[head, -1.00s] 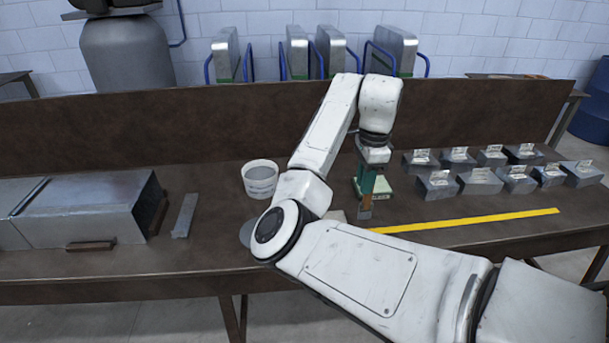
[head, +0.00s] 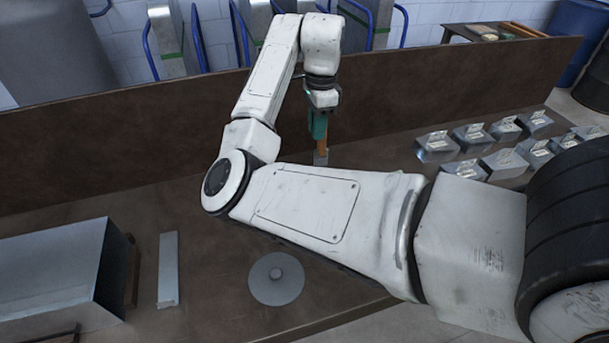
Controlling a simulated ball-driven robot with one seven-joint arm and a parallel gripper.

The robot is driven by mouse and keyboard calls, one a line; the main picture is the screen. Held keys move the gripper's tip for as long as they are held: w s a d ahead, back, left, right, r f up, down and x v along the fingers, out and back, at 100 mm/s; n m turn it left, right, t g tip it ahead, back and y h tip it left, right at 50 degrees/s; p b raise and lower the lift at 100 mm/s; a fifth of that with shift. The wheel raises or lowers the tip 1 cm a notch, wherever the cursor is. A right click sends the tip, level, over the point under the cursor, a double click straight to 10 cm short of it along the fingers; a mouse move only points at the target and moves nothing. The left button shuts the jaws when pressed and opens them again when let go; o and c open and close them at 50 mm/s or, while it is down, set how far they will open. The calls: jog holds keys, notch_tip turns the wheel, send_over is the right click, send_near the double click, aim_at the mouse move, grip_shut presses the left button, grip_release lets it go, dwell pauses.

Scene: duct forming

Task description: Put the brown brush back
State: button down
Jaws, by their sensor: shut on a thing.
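My gripper (head: 319,122), with its teal fingers pointing down, is shut on the brown brush (head: 322,145). The brush hangs roughly upright below the fingers, with a short brown part and a grey lower end showing. It is over the back part of the brown bench (head: 215,260), in front of the upright back board. I cannot tell whether its lower end touches the bench. The white bucket is not visible now; my arm covers much of the middle of the bench.
Several grey metal blocks with labels (head: 502,163) stand at the right. A round grey disc with a knob (head: 276,279) lies at the front. A metal strip (head: 168,270) and a large sheet-metal duct (head: 62,265) are at the left. The brown back board (head: 130,140) runs behind.

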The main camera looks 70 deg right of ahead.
jog(key=shift+w+d+f, duration=0.15)
jog(key=shift+f, duration=0.05)
notch_tip(320, 180, down, 10)
jog(key=shift+r+p, duration=0.25)
jog(key=shift+p, duration=0.1)
jog(key=shift+f, duration=0.15)
jog(key=c, duration=1)
grip_release()
notch_tip(320, 180, up, 12)
jog(key=shift+d+r, duration=0.15)
jog(key=shift+s, duration=0.25)
